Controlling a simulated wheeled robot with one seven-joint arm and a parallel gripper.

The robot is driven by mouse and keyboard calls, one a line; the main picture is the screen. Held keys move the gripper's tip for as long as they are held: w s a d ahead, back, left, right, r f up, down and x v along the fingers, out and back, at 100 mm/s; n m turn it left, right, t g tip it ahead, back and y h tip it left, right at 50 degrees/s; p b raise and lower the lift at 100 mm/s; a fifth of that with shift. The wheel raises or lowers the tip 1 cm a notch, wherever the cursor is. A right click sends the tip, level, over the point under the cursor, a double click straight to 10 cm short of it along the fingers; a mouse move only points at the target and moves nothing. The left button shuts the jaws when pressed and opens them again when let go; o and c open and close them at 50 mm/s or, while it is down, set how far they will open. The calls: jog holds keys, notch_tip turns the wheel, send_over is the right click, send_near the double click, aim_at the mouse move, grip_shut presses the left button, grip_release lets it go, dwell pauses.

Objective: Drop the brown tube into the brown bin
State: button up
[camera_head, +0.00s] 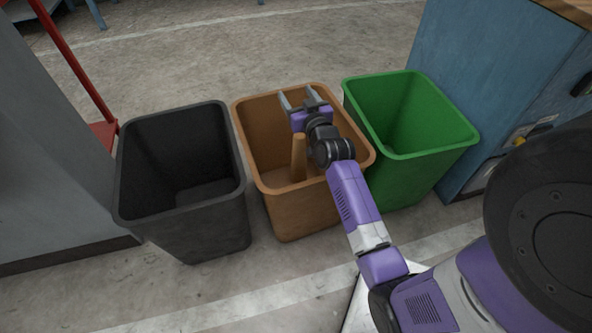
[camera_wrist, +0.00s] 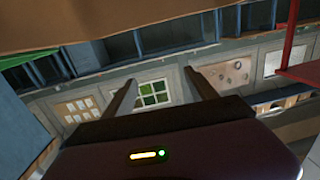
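The brown bin (camera_head: 284,214) stands in the middle of the head view, between two other bins. The brown tube (camera_head: 299,158) shows inside the bin's opening, roughly upright, below my gripper. Whether its lower end touches the bin floor is hard to tell. My gripper (camera_head: 300,97) is over the far part of the brown bin, its two fingers spread apart. In the wrist view my gripper (camera_wrist: 160,76) also has its fingers apart with nothing between them. The tube appears apart from the fingers.
A black bin (camera_head: 214,231) stands to the left and a green bin (camera_head: 433,158) to the right, both close to the brown one. A blue cabinet (camera_head: 485,65) is beyond the green bin. A grey unit (camera_head: 48,150) with a red frame is at far left.

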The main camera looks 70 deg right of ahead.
jog(key=shift+s, duration=0.1)
jog(key=p+v, duration=0.3)
jog(key=v, duration=0.4)
jog(key=shift+s+a, duration=0.2)
jog(key=shift+a, duration=0.15)
dwell(0.4)
